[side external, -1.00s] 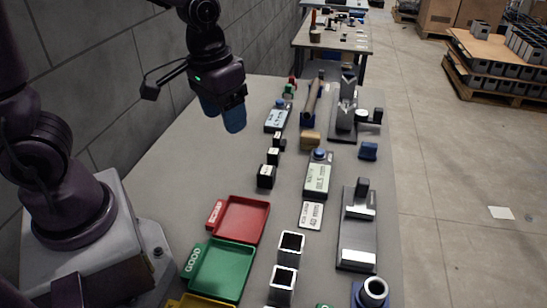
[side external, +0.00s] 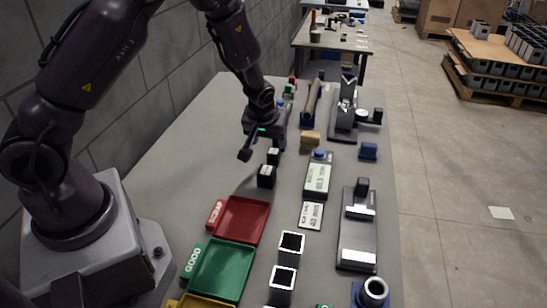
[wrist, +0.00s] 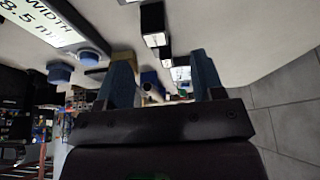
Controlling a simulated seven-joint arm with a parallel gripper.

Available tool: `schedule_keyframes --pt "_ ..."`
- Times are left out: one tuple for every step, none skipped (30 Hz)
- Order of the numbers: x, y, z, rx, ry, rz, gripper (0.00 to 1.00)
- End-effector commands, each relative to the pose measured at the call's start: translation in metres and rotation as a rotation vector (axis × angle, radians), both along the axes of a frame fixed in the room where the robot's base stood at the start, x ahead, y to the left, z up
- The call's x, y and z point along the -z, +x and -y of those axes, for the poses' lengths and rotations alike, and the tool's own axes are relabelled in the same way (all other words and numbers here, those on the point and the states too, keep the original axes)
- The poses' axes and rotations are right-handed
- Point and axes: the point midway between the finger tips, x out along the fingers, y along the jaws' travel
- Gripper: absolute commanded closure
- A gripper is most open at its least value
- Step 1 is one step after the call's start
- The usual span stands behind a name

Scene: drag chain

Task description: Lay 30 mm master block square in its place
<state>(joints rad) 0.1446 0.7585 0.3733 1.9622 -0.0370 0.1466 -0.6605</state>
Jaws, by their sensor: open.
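Black blocks with white labels stand in a row on the grey table: a larger one (side external: 266,176) and a smaller one (side external: 273,156) behind it. The print on them is too small to read, so I cannot tell which is the 30 mm master block. My gripper (side external: 279,141) is low at the far end of this row, and my arm hides what is there. In the wrist view my gripper (wrist: 165,86) has its two blue fingers apart, with nothing seen held. Black blocks (wrist: 153,20) show beyond the fingers. The block's place is not identifiable.
A red tray (side external: 240,219) and a green tray (side external: 222,270) lie at the near left. A display unit (side external: 318,177), a label card (side external: 311,215) and a metal fixture (side external: 357,240) stand right of the blocks. The table left of the blocks is clear.

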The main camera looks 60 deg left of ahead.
Motion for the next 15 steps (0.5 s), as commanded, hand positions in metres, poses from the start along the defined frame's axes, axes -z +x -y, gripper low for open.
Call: schedule_keyframes --pt "0.009 0.002 -0.003 -0.002 0.000 -0.004 0.38" --pt "0.014 0.003 -0.004 -0.001 0.000 -0.004 0.38" --pt "0.018 0.005 -0.005 -0.001 0.000 -0.003 0.38" --pt "0.021 0.006 -0.006 -0.001 0.000 -0.003 0.38" --pt "0.023 0.006 -0.007 0.000 0.000 -0.001 0.38" --pt "0.025 0.007 -0.007 0.000 0.000 -0.001 0.38" --pt "0.026 0.007 -0.007 0.000 -0.001 -0.002 0.38" --pt "0.028 0.008 -0.008 0.001 0.000 -0.002 0.38" --pt "0.030 0.009 -0.008 0.001 0.000 -0.002 0.38" --pt "0.033 0.010 -0.008 0.001 0.000 -0.002 0.38" --pt "0.037 0.011 -0.009 0.001 0.000 -0.004 0.38" --pt "0.043 0.013 -0.009 0.001 -0.001 -0.005 0.38" --pt "0.047 0.015 -0.010 0.002 0.000 -0.004 0.38" --pt "0.052 0.017 -0.010 0.003 0.000 -0.005 0.38" --pt "0.058 0.020 -0.011 0.002 0.000 -0.004 0.38"
